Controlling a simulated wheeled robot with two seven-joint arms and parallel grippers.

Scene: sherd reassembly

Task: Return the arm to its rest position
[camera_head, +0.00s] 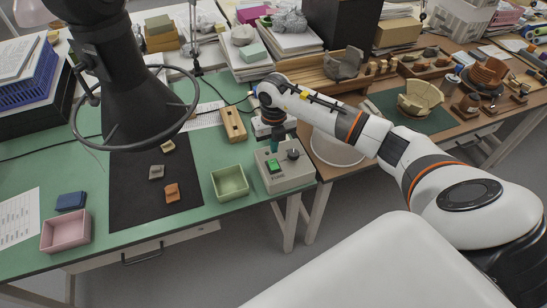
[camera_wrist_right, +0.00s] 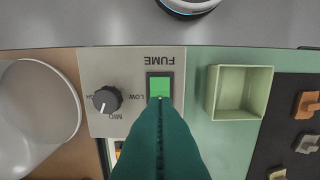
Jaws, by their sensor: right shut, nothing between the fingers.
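My right arm (camera_head: 370,130) reaches in from the right side of the head view over the green bench. My right gripper (camera_head: 274,146) points down at the grey FUME control box (camera_head: 296,177). Its teal fingers are closed together and empty. In the wrist view the shut fingers (camera_wrist_right: 160,105) overlap the lower edge of the green button (camera_wrist_right: 160,86), which looks lit. I cannot tell whether the tips touch it. My left gripper is in neither view.
A black fume hood with a ring (camera_head: 125,95) hangs over the dark mat (camera_head: 135,215), where several sherds lie. A green tray (camera_head: 230,182) stands close beside the box. A pink tray (camera_head: 66,231) is at left. A white round basin (camera_head: 335,150) lies right of the gripper.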

